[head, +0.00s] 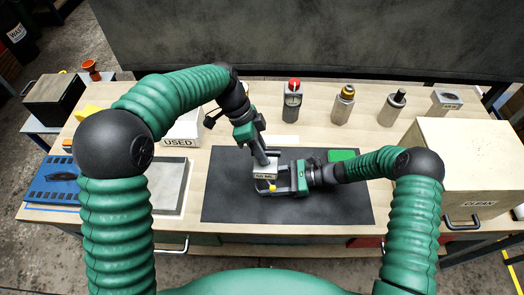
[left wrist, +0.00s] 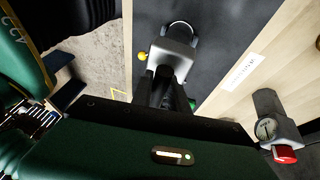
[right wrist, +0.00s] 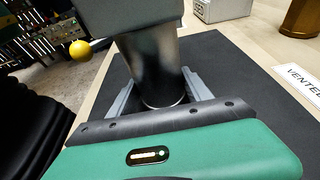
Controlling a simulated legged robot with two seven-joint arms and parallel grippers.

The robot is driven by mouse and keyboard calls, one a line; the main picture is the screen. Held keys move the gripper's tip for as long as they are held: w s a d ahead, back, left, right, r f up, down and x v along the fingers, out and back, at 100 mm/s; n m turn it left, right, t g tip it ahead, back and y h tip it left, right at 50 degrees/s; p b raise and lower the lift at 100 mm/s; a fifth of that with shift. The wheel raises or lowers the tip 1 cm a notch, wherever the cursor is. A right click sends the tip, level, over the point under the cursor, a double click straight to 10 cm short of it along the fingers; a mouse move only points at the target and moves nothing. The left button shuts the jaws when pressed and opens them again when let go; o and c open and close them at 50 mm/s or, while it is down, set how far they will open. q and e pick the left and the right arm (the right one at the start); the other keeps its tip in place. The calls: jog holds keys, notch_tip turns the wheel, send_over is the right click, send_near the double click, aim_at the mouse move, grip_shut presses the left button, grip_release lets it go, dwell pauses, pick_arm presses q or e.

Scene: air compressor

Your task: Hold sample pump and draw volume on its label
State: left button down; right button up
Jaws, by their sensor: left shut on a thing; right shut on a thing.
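The sample pump is a grey block head on a metal cylinder, with a yellow ball on one side. In the head view the pump (head: 264,172) is over the dark mat, its small label too blurred to read. It also shows in the left wrist view (left wrist: 176,55) and the right wrist view (right wrist: 150,68). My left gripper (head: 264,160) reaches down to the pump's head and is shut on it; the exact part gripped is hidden. My right gripper (head: 282,184) comes from the right, its fingers (right wrist: 160,100) on either side of the cylinder and shut on it.
A dark mat (head: 225,205) lies under the pump, with a green block (head: 341,156) and a white card (head: 283,140) behind. A gauge device with a red top (head: 292,100) and other fittings stand at the back. The USED box (head: 185,130) is left, the CLEAN box (head: 470,160) right.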

dwell(0.6)
pick_arm(q)
notch_tip(320, 180, up, 4)
jog(key=shift+r, duration=0.1)
jog(key=c, duration=1.3)
grip_release()
jog(key=v, duration=1.1)
jog(key=shift+w+a+r, duration=0.15)
jog(key=shift+w+r, duration=0.05)
jog(key=shift+r, duration=0.1)
